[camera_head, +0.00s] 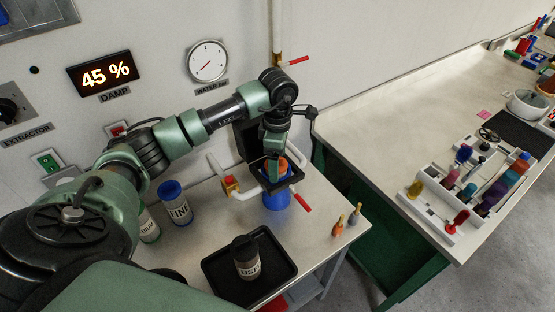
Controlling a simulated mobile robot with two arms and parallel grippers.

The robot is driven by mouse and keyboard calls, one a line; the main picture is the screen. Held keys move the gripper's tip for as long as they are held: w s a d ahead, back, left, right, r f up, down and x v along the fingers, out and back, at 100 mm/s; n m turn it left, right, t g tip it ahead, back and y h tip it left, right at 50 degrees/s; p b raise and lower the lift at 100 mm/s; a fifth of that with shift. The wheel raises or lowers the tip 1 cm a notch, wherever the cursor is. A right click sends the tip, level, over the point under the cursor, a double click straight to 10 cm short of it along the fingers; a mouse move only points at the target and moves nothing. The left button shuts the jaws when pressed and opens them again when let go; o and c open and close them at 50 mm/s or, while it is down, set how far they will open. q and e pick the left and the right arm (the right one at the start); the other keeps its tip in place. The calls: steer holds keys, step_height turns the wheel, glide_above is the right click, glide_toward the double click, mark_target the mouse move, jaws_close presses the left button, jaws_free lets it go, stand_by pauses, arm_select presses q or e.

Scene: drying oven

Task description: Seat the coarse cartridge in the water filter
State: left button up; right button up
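My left gripper (279,172) points down over the blue filter bowl (276,200) by the wall pipe. An orange-topped piece (282,165), seemingly the coarse cartridge, shows between its black fingers, which appear closed on it. No label on it is visible. The fingers hide how deep it sits in the bowl. A blue-capped cartridge marked FINE (177,205) stands upright on the bench at left. A dark-capped cartridge marked USED (247,262) stands on a black tray (279,271). My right gripper is not in view.
A white container with green (148,228) is partly hidden by my arm. A long side bench holds a rack (432,214).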

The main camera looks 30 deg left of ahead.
arm_select(q)
steer(key=shift+r, duration=0.45)
step_height(320, 180, up, 10)
steer(key=b, duration=0.3)
steer(key=shift+b, duration=0.4)
steer(key=shift+r, duration=0.75)
